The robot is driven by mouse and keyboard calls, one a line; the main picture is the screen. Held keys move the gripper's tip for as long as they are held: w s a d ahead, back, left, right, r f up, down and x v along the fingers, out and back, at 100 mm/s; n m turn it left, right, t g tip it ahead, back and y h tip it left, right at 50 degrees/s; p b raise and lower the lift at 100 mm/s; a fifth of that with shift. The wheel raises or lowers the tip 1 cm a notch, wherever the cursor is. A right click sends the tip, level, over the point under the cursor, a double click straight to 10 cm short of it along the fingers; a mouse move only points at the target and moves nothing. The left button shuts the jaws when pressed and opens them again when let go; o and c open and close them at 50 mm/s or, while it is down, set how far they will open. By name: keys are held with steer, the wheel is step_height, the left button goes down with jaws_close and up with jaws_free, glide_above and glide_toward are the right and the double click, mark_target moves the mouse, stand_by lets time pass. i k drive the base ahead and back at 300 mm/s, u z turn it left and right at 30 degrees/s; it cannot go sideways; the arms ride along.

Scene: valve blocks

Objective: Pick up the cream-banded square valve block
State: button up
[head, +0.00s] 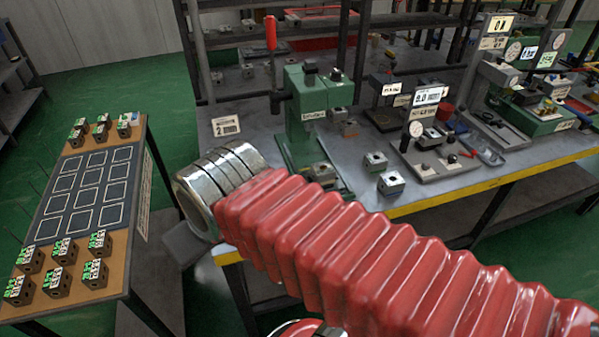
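Several small grey metal valve blocks sit on the workbench. One block (375,161) and another block (391,183) stand close together right of the green press, in front of the gauge stand. Another block (320,172) sits at the foot of the press. No cream band can be made out on any of them at this size. My arm, in a red ribbed sleeve with a metal collar, crosses the foreground. A blurred grey part at the end of my gripper (184,243) shows below the collar, left of the bench. Its fingers cannot be made out, and no held block is visible.
A green press (312,112) with a red-handled lever stands on the workbench (468,184), beside a gauge stand (425,150).

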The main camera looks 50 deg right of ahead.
mark_target(327, 177)
steer(key=z, duration=1.7)
